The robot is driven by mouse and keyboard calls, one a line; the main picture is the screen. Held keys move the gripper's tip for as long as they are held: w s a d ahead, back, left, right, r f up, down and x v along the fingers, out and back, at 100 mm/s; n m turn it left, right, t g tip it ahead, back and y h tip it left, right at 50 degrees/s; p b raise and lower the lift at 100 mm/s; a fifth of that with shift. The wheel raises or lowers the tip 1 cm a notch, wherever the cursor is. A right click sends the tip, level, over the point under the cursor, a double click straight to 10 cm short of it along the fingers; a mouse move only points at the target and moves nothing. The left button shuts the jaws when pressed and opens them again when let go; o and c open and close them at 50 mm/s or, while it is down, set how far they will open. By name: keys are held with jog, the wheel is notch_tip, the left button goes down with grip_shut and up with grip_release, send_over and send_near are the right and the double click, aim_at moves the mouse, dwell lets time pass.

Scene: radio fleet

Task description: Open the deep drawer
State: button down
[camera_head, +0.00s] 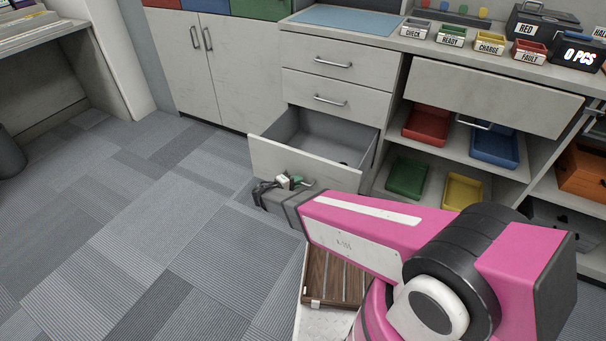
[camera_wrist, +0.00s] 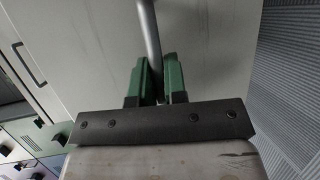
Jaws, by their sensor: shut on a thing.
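The deep drawer (camera_head: 306,160) is the lowest drawer of the white unit and stands pulled well out, its grey inside showing. A small dark item lies at its far right inside. My gripper (camera_head: 290,181) is at the drawer front. In the wrist view my gripper (camera_wrist: 158,75) has its green fingers shut on the drawer's metal handle (camera_wrist: 149,28). The handle is mostly hidden by my gripper in the head view. The drawer front (camera_wrist: 200,45) fills much of the wrist view.
Two shut drawers (camera_head: 341,75) are above. Shelves at the right hold a red bin (camera_head: 426,126), a blue bin (camera_head: 494,147), a green bin (camera_head: 407,177) and a yellow bin (camera_head: 464,191). Labelled trays stand on the counter. The carpet floor (camera_head: 150,200) at the left is clear.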

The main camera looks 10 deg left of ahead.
jog(key=shift+s+a, duration=0.2)
jog(key=shift+s, duration=0.3)
jog(key=shift+s+a, duration=0.2)
jog(key=shift+s, duration=0.25)
jog(key=c, duration=1.4)
grip_release()
jog(key=shift+c, duration=0.2)
jog(key=v, duration=1)
jog(key=shift+s+a, duration=0.25)
jog(key=shift+s, duration=0.05)
jog(key=shift+r, duration=0.15)
